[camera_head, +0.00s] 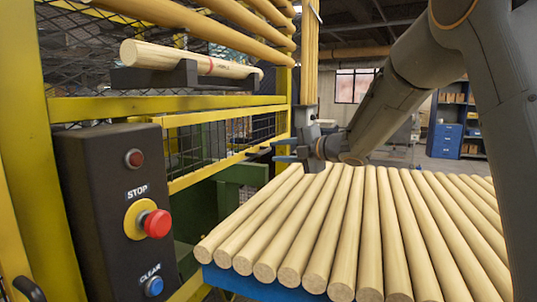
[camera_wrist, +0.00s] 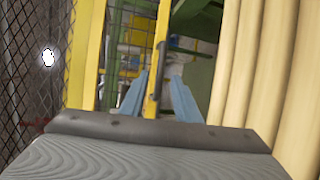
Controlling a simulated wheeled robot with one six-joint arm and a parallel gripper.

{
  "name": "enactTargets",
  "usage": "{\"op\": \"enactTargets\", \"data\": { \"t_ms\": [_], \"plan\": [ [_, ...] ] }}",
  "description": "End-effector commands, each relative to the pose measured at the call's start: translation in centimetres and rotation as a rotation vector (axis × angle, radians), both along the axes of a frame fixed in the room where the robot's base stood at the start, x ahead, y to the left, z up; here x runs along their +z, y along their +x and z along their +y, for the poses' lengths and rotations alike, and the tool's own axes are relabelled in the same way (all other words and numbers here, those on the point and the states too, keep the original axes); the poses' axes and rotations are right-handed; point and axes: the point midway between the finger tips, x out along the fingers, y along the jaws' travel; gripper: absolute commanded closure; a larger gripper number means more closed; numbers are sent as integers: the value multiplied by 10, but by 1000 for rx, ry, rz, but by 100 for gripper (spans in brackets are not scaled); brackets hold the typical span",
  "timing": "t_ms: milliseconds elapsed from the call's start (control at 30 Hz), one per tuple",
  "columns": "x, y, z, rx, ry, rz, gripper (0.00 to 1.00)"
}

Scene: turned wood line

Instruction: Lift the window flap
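The window flap (camera_head: 215,135) is a yellow-framed mesh panel in the machine guard, left of my gripper in the head view. It looks closed, with its lower yellow rail running along the opening. My gripper (camera_head: 275,150) has two blue fingers, spread apart and pointing left toward the flap's right end. In the wrist view, a yellow rail with a dark handle (camera_wrist: 161,62) shows between the open fingers (camera_wrist: 161,76). I see no clear contact, and the remaining gap cannot be judged.
Many turned wood rods (camera_head: 340,225) lie on a blue-edged table below and right of my gripper. A control box (camera_head: 95,215) with a red stop button (camera_head: 157,223) stands at front left. One rod (camera_head: 185,60) rests on a dark cradle above the flap.

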Motion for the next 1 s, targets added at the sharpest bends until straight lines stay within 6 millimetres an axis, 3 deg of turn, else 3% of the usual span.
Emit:
{"op": "enactTargets", "data": {
  "t_ms": [300,667,700,867,1000],
  "plan": [
    [-8,28,32,2,1,1,71],
    [-10,34,38,2,0,0,71],
    [-10,33,38,2,0,0,72],
    [-10,33,38,2,0,0,100],
    [-10,33,37,2,0,0,100]
  ]
}}
